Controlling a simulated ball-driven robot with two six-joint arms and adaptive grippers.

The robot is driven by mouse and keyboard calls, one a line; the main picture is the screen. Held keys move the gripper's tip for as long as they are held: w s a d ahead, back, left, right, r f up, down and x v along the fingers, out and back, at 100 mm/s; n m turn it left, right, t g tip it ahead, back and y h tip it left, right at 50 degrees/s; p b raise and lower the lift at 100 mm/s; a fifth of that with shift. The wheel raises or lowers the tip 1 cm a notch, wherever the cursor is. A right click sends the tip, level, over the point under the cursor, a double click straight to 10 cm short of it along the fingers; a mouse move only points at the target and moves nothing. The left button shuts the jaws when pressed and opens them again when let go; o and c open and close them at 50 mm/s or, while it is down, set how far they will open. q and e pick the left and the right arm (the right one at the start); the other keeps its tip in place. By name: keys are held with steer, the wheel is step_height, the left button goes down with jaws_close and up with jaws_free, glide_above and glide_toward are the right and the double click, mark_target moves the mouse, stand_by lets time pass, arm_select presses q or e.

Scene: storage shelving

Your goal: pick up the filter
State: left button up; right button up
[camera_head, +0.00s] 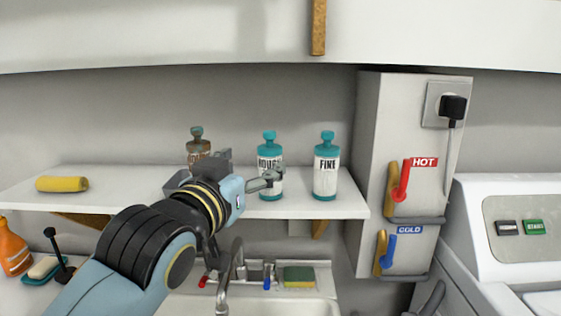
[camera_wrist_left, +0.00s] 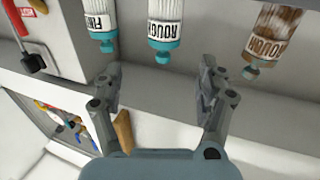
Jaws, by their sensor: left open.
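Three bottle-like filters with teal or brown caps stand on the white shelf (camera_head: 120,187). The clean white filter marked ROUGH (camera_head: 269,150) is in the middle, partly hidden by a finger of my left gripper (camera_head: 248,170). The filter marked FINE (camera_head: 325,165) is to its right, and a brown, dirty ROUGH filter (camera_head: 196,145) is to its left, partly covered by the gripper. In the left wrist view the gripper (camera_wrist_left: 158,85) is open and empty. The clean ROUGH filter (camera_wrist_left: 167,28) lies ahead of the gap, flanked by FINE (camera_wrist_left: 100,20) and the brown one (camera_wrist_left: 275,35).
A yellow roll (camera_head: 62,184) lies on the shelf's left part. A white column with red HOT (camera_head: 403,180) and blue COLD (camera_head: 390,245) levers stands right of the shelf. A tap (camera_head: 235,265) and a sponge (camera_head: 299,276) are below.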

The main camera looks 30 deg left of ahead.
mark_target(268, 145)
arm_select(q)
steer(key=w, duration=0.5)
steer(key=shift+a+r+p, duration=0.15)
steer(key=shift+a+p, duration=0.15)
steer(key=shift+a, duration=0.05)
steer(key=w, duration=0.1)
steer(key=w+a+p, duration=0.1)
steer(key=w, duration=0.3)
steer(key=shift+a+r+p, duration=0.15)
steer(key=shift+r+p, duration=0.15)
steer(key=shift+w, duration=0.2)
arm_select(e)
steer(key=shift+s+r, duration=0.3)
steer(key=shift+r, duration=0.25)
steer(key=shift+s+r, duration=0.3)
steer(key=shift+r, duration=0.2)
arm_select(q)
steer(key=shift+s, duration=0.1)
steer(key=c, duration=0.4)
jaws_close()
arm_select(e)
steer(key=shift+s+a, duration=0.1)
steer(key=shift+s, duration=0.05)
